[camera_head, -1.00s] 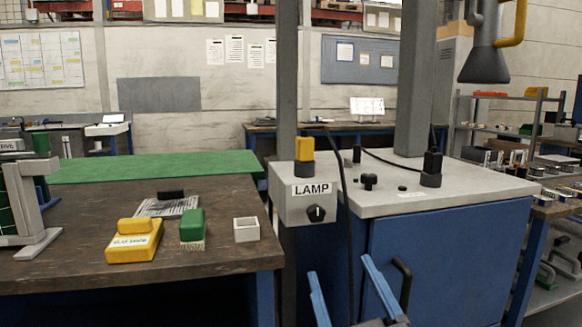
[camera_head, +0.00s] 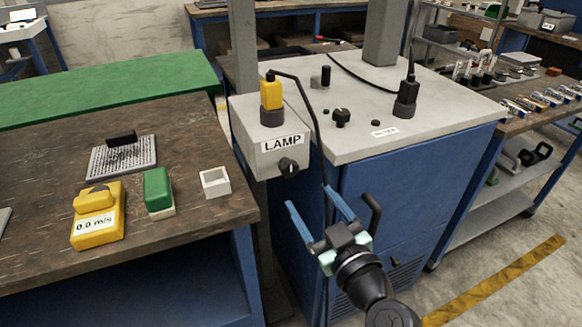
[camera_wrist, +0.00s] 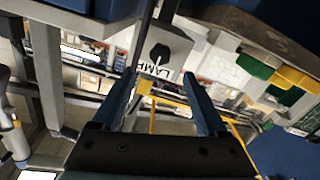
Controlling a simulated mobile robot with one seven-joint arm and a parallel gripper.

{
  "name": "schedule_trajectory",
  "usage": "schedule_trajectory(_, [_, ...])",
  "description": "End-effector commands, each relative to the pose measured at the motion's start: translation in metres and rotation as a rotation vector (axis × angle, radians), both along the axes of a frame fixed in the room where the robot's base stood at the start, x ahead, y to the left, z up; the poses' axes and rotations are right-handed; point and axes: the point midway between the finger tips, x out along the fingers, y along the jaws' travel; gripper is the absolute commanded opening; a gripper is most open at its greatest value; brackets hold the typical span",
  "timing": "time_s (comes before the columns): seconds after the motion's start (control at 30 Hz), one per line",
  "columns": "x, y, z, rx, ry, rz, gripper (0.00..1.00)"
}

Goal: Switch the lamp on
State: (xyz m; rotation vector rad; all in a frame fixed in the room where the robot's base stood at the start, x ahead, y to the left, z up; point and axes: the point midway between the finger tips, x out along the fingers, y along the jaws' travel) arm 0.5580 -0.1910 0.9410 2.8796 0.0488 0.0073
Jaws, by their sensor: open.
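The lamp box (camera_head: 258,150) is a grey box on a post beside the blue cabinet, labelled LAMP (camera_head: 282,143). A black rotary knob (camera_head: 288,167) is on its front, below the label. In the wrist view the knob (camera_wrist: 159,52) shows at upper middle, beyond the fingertips, with the label upside down. My gripper (camera_head: 308,197) is open, with two blue fingers pointing up toward the box. It is below and slightly right of the knob, apart from it. In the wrist view the gap between my fingertips (camera_wrist: 160,80) is empty. The knob's setting is too small to read.
A yellow plug (camera_head: 271,92) with a black cable stands on the box. The cabinet's grey top (camera_head: 440,105) carries a black knob (camera_head: 341,118) and connector. Its dark handle (camera_head: 374,213) is close to my gripper. The wooden bench (camera_head: 60,165) stands left, holding small items.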

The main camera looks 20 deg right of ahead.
Motion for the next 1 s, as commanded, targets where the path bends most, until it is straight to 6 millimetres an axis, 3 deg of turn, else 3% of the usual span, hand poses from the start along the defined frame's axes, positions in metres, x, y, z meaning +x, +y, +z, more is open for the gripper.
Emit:
schedule_trajectory(0.2, [0.048, 0.002, 0.002, 0.0, 0.0, 0.002, 0.76])
schedule_trajectory(0.4, [0.075, 0.003, 0.002, 0.0, 0.0, 0.002, 0.76])
schedule_trajectory(0.87, [0.086, 0.004, 0.001, -0.001, 0.0, 0.0, 0.76])
schedule_trajectory(1.0, [0.086, 0.004, 0.001, -0.001, 0.0, 0.0, 0.53])
